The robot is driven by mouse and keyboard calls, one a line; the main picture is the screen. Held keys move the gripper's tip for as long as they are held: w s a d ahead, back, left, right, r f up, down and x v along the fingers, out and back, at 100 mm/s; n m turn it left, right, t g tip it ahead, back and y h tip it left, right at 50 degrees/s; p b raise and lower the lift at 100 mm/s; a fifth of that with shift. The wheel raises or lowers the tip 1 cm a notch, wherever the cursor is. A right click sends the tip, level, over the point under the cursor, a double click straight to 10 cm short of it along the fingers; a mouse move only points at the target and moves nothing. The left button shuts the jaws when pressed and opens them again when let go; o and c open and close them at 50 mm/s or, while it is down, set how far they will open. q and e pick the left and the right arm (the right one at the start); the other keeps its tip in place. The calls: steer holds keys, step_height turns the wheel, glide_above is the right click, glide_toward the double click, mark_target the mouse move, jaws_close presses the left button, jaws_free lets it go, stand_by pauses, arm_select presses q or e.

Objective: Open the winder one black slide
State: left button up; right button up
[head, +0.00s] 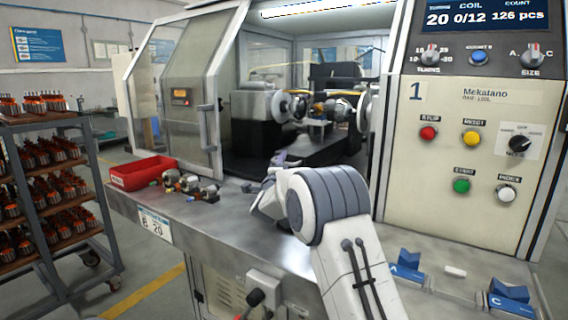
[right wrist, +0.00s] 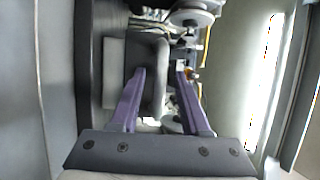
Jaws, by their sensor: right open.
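Winder one (head: 460,150), the cream machine marked "1", stands with its clear guard door (head: 190,85) swung open at the left. Inside are a grey housing with a round metal disc (head: 281,106), a dark block (head: 250,138) below it, and a black part (head: 335,74) above. I cannot tell for sure which dark part is the black slide. My right gripper (head: 279,160) is at the door opening, partly hidden by my own wrist. In the right wrist view its purple fingers (right wrist: 158,92) are apart, with a dark rounded block (right wrist: 150,75) behind the left finger. My left gripper is out of view.
A red bin (head: 142,172) and several small metal parts (head: 190,185) lie on the steel bench (head: 225,215) at the left. A rack of orange-and-black parts (head: 45,160) stands further left. The control panel borders the opening on the right. Blue trays (head: 408,266) lie at the front right.

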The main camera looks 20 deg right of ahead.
jaws_close()
stand_by(1.4)
